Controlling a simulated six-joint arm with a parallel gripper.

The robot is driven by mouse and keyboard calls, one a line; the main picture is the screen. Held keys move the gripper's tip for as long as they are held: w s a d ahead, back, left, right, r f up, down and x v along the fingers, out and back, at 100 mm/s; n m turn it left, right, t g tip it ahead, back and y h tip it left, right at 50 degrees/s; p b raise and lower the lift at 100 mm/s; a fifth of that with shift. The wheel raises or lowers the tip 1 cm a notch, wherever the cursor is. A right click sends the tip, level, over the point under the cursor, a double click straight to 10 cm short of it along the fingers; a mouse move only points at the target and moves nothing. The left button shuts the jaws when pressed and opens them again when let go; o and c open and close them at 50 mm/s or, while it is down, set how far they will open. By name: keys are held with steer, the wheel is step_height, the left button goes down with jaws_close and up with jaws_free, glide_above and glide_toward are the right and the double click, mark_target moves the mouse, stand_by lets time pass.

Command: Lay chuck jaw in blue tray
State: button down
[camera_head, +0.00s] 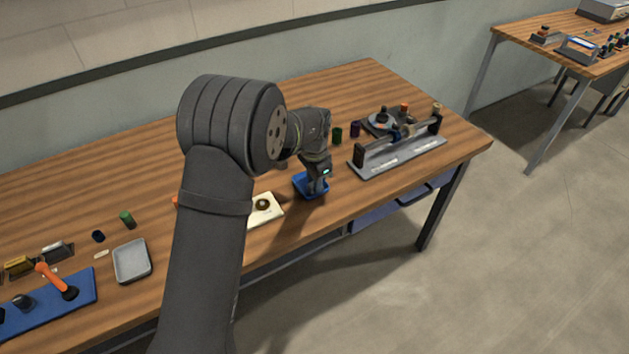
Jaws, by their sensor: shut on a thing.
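The small blue tray (301,184) lies on the wooden table, near its front edge and right of my arm. My gripper (318,191) points down at the tray, over its middle or right part. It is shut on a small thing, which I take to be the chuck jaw. The fingers and the tray hide its shape, and I cannot tell whether it touches the tray floor.
A white pad with a dark round piece (263,205) lies left of the tray. A grey roller fixture (400,152) stands to the right. Green (337,135) and purple (355,129) rollers stand behind. A grey tray (132,261) and a blue mat (80,293) are at left.

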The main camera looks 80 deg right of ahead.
steer(key=shift+f, duration=0.2)
steer(key=c, duration=1.3)
jaws_free()
steer(key=shift+o, duration=0.2)
steer(key=shift+r, duration=0.15)
step_height(320, 180, up, 12)
